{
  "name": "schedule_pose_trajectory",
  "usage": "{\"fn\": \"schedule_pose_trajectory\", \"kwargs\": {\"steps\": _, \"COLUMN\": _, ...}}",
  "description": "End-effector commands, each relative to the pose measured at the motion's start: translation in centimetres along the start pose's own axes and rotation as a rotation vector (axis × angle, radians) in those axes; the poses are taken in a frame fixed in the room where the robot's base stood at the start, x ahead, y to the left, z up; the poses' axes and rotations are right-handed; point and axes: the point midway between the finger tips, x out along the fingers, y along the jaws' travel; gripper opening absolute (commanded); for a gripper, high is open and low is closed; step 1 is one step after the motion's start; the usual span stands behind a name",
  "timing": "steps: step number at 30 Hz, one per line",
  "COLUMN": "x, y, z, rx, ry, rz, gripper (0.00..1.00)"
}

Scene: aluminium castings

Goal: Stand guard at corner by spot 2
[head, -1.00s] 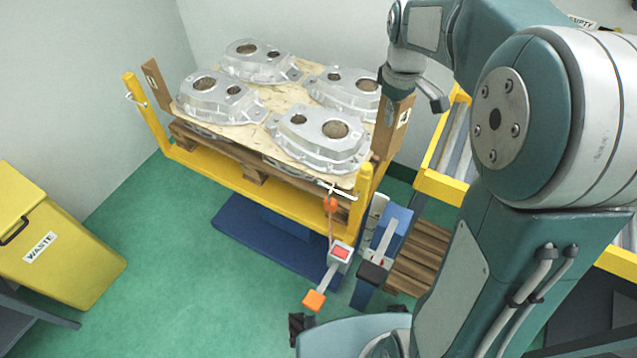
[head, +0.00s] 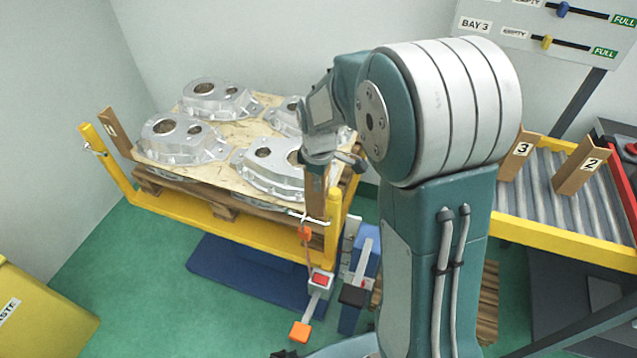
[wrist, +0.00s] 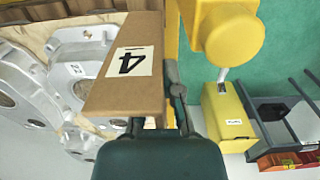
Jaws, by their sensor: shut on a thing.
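My gripper (head: 330,162) is shut on a brown corner guard (head: 315,195). The guard is upright at the near right corner of the loaded pallet (head: 208,202), beside the yellow corner post (head: 333,210); whether it touches the pallet is unclear. In the wrist view the guard (wrist: 125,72) shows a "4", and my gripper (wrist: 178,92) is at its right edge. Several silver castings (head: 185,140) lie on the plywood sheet (head: 222,160). Another guard (head: 116,133) stands at the left corner.
Guards marked 3 (head: 518,155) and 2 (head: 578,165) stand on the roller conveyor (head: 540,195) at right. A red-button control (head: 320,280) stands before the yellow frame (head: 215,215). A yellow waste bin (head: 40,315) is at lower left.

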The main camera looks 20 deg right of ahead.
Motion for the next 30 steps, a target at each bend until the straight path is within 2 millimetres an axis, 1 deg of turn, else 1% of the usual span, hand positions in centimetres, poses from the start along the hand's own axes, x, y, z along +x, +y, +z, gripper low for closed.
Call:
{"fn": "schedule_pose_trajectory", "kwargs": {"steps": 1, "x": 0.5, "y": 0.0, "z": 0.0, "rx": 0.0, "ry": 0.0, "rz": 0.0, "gripper": 0.0}}
{"fn": "schedule_pose_trajectory", "kwargs": {"steps": 2, "x": 0.6, "y": 0.0, "z": 0.0, "rx": 0.0, "ry": 0.0, "rz": 0.0, "gripper": 0.0}}
{"fn": "schedule_pose_trajectory", "kwargs": {"steps": 10, "x": 0.7, "y": 0.0, "z": 0.0, "rx": 0.001, "ry": 0.001, "rz": 0.001, "gripper": 0.0}}
{"fn": "schedule_pose_trajectory", "kwargs": {"steps": 11, "x": 0.8, "y": 0.0, "z": 0.0, "rx": 0.001, "ry": 0.001, "rz": 0.001, "gripper": 0.12}}
{"fn": "schedule_pose_trajectory", "kwargs": {"steps": 12, "x": 0.8, "y": 0.0, "z": 0.0, "rx": 0.001, "ry": 0.001, "rz": 0.001, "gripper": 0.3}}
{"fn": "schedule_pose_trajectory", "kwargs": {"steps": 13, "x": 0.8, "y": 0.0, "z": 0.0, "rx": 0.001, "ry": 0.001, "rz": 0.001, "gripper": 0.43}}
{"fn": "schedule_pose_trajectory", "kwargs": {"steps": 25, "x": 0.5, "y": 0.1, "z": 0.0, "rx": 0.001, "ry": 0.002, "rz": 0.002, "gripper": 0.43}}
{"fn": "schedule_pose_trajectory", "kwargs": {"steps": 28, "x": -0.5, "y": 0.1, "z": 0.0, "rx": 0.001, "ry": 0.003, "rz": 0.004, "gripper": 0.43}}
{"fn": "schedule_pose_trajectory", "kwargs": {"steps": 30, "x": -1.7, "y": 0.1, "z": 0.0, "rx": 0.001, "ry": 0.004, "rz": 0.006, "gripper": 0.43}}
